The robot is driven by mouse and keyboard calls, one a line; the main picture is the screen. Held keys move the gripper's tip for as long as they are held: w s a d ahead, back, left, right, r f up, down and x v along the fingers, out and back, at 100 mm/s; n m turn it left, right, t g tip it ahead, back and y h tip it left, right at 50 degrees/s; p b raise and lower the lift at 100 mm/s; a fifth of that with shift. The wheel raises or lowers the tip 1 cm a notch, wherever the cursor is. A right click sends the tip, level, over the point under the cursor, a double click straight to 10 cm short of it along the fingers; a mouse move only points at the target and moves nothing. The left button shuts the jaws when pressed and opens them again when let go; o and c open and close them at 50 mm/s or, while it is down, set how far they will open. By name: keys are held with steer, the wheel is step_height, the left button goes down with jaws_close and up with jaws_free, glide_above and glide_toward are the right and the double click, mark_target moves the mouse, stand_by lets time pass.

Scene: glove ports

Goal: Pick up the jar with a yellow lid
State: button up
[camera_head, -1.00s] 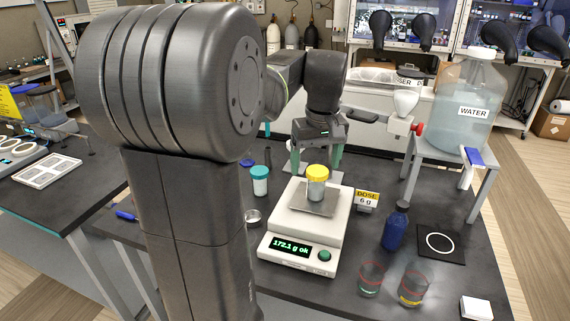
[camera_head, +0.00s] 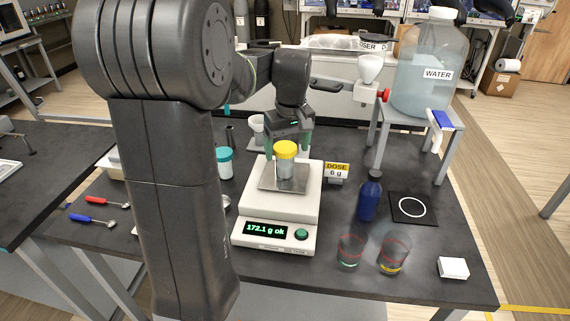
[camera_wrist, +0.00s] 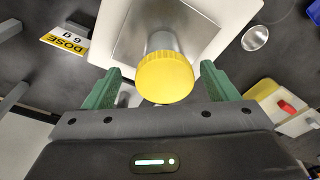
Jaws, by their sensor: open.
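The jar with a yellow lid (camera_head: 285,163) stands upright on the steel pan of a white scale (camera_head: 276,208), whose green display reads 172.1 g ok. In the wrist view the jar's yellow lid (camera_wrist: 165,77) lies between the two green fingers of my gripper (camera_wrist: 158,88), with a gap on both sides. The fingers are spread and hold nothing. In the head view my gripper (camera_head: 289,140) is just behind and above the jar, its fingers to either side.
A teal-lidded jar (camera_head: 224,163) stands left of the scale. The DOSE 6 g sign (camera_head: 337,171), a blue bottle (camera_head: 370,196) and two glass beakers (camera_head: 350,250) are to the right. A large water jug (camera_head: 428,75) sits on a raised stand at the back right.

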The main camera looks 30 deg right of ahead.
mark_target(285, 159)
steer(key=f, duration=0.4)
steer(key=shift+w+a+f, duration=0.15)
steer(key=shift+w+f, duration=0.15)
steer(key=shift+w, duration=0.1)
steer(key=c, duration=1.3)
steer(key=shift+r, duration=0.1)
